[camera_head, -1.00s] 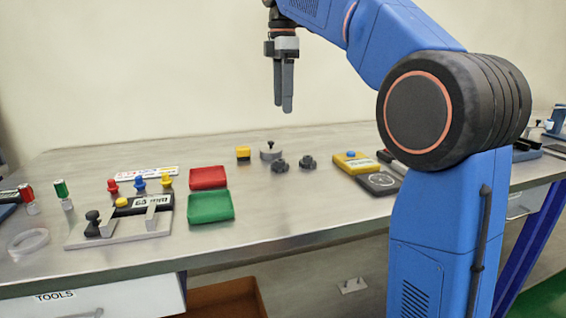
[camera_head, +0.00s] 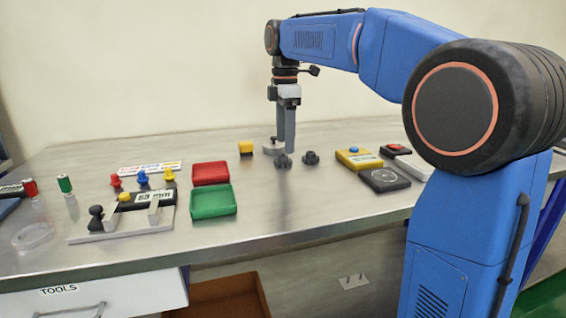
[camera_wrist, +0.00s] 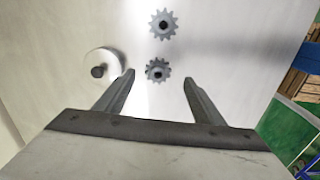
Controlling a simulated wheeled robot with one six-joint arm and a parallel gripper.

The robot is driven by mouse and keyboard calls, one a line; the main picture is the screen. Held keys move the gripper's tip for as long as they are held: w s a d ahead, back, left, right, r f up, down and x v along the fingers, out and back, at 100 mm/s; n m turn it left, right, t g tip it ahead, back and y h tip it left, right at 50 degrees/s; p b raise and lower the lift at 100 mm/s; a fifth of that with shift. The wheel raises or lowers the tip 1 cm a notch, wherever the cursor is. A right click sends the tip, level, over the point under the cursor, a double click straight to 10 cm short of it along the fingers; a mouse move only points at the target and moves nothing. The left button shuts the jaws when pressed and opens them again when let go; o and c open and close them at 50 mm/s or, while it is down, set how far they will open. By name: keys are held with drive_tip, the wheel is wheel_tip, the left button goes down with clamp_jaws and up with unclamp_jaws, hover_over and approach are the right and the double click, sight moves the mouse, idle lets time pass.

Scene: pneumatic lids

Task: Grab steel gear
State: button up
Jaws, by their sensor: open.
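Two grey toothed gears lie on the metal table. One gear (camera_head: 283,160) is just below my gripper (camera_head: 286,151); the other gear (camera_head: 310,157) is a little to its right. In the wrist view, the nearer gear (camera_wrist: 157,70) shows ahead of and between the two fingertips, and the farther gear (camera_wrist: 163,24) lies beyond it. My gripper (camera_wrist: 158,80) is open and empty, pointing down. In the head view the fingers partly overlap the nearer gear, so the exact gap above it is hard to tell.
A round grey piece with a knob (camera_wrist: 103,67) sits left of the gears in the wrist view. A yellow box (camera_head: 358,158) and a black scale-like pad (camera_head: 384,179) are to the right.

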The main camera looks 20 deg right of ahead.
sight(283, 155)
drive_tip(key=shift+w+a+f, duration=0.1)
drive_tip(key=shift+a+f, duration=0.05)
drive_tip(key=shift+f, duration=1.15)
drive_tip(key=shift+w+a+f, duration=0.1)
drive_tip(key=shift+f, duration=1.15)
drive_tip(key=c, duration=1.3)
